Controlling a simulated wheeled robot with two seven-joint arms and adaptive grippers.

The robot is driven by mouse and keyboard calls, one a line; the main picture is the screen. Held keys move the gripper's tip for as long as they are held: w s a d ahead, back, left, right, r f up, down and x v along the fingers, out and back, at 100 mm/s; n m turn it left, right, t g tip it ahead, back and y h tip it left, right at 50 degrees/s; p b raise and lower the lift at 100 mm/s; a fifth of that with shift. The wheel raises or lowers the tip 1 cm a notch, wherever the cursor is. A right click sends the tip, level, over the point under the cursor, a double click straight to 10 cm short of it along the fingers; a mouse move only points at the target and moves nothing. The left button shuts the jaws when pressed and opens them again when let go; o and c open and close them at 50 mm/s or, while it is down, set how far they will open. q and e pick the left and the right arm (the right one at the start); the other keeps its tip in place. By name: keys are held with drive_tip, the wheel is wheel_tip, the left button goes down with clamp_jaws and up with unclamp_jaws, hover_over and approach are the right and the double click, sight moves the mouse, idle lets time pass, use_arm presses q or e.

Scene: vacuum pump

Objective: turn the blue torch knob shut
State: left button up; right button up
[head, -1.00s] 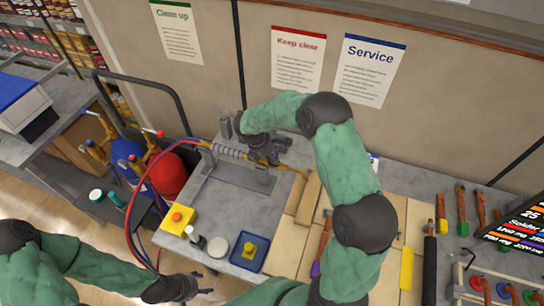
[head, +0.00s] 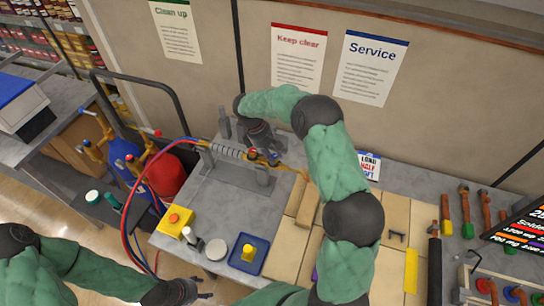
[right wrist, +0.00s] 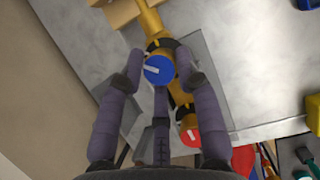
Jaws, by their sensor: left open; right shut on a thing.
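The brass torch (head: 286,165) lies in a grey clamp stand at the back of the bench, with hoses running off to the left. Its blue knob (right wrist: 158,69) shows in the right wrist view with a white stripe on its face, tilted slightly. A red knob (right wrist: 190,137) with a white mark sits further along the torch. My right gripper (right wrist: 161,62) has its fingers on either side of the blue knob and is shut on it. My left gripper (head: 190,292) is open and empty at the lower left, away from the torch.
A yellow box with an orange-red button (head: 175,222) and a blue tray (head: 264,244) holding a yellow piece stand on the front of the bench. Red (head: 165,178) and blue gas cylinders stand at the left. Tan boards (head: 285,255) lie right of the tray.

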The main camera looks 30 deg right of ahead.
drive_tip(key=m, duration=0.1)
drive_tip(key=m+y, duration=0.1)
drive_tip(key=m, duration=0.1)
drive_tip(key=m+g, duration=0.1)
drive_tip(key=shift+s+f+m+y+b, duration=0.15)
drive_tip(key=shift+f+m+y+b, duration=0.15)
drive_tip(key=shift+b, duration=0.05)
drive_tip(key=m+y, duration=0.1)
drive_tip(key=m, duration=0.3)
drive_tip(key=shift+m+y, duration=0.3)
drive_tip(key=shift+y, duration=0.1)
drive_tip(key=o, duration=1.1)
drive_tip(key=shift+a+r, duration=0.1)
drive_tip(key=shift+r, duration=0.1)
